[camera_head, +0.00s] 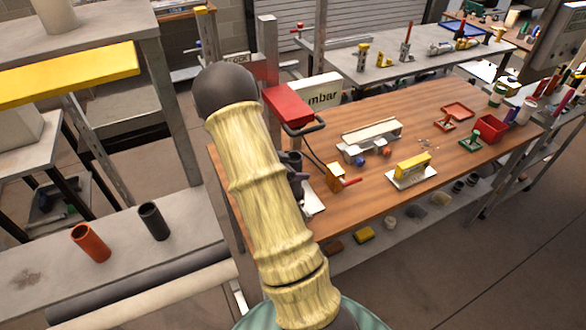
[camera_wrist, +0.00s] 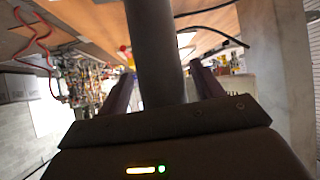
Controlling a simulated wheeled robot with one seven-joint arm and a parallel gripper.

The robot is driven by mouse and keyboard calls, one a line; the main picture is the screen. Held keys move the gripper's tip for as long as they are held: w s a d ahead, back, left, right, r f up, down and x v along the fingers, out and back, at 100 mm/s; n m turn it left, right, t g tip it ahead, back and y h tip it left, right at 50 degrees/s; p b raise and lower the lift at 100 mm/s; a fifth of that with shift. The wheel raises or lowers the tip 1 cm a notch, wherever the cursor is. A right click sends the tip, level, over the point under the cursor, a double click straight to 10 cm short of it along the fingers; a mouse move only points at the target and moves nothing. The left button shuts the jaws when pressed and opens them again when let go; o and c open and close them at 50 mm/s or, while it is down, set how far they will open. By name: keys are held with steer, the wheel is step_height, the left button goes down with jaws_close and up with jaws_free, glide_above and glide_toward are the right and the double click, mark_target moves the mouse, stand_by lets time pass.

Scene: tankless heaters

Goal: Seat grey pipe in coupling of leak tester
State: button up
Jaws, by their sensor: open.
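A grey pipe (camera_wrist: 152,45) runs between the two fingers of my gripper (camera_wrist: 160,75) in the wrist view. The fingers are apart, with a narrow gap visible beside the pipe. The pipe's near end is hidden behind the gripper body, and I cannot tell whether its far end sits in a coupling. In the head view, my arm hides most of my gripper (camera_head: 298,178), at the bench's left end. The leak tester seems to be the unit there, with a red box (camera_head: 288,106) and an "mbar" display (camera_head: 322,94). Its coupling is not clearly visible.
The wooden bench (camera_head: 345,225) carries a yellow gauge block (camera_head: 412,166), a white rack (camera_head: 372,134) and a red bin (camera_head: 491,128). An orange tube (camera_head: 91,243) and a dark tube (camera_head: 154,222) stand on the left shelf. Black cables (camera_head: 314,154) hang near my gripper.

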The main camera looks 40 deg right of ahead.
steer(key=b+v, duration=0.1)
steer(key=v, duration=1.1)
steer(key=shift+w, duration=0.1)
steer(key=w+a+r+n+t+y, duration=0.2)
steer(key=a+n+t+y, duration=0.25)
steer(key=a, duration=0.25)
steer(key=w+a+r+n+t+y, duration=0.2)
steer(key=a+n+t+y, duration=0.2)
steer(key=a+n, duration=0.25)
steer(key=s+a+f+n+g+y, duration=0.1)
steer(key=s+a+n+g, duration=0.1)
steer(key=s, duration=0.6)
steer(key=s+a+f+n+g+y, duration=0.1)
steer(key=s+a+n+g, duration=0.2)
steer(key=s, duration=0.6)
steer(key=shift+s+a+n+y, duration=0.2)
steer(key=shift+a+n+y, duration=0.2)
steer(key=shift+n, duration=0.8)
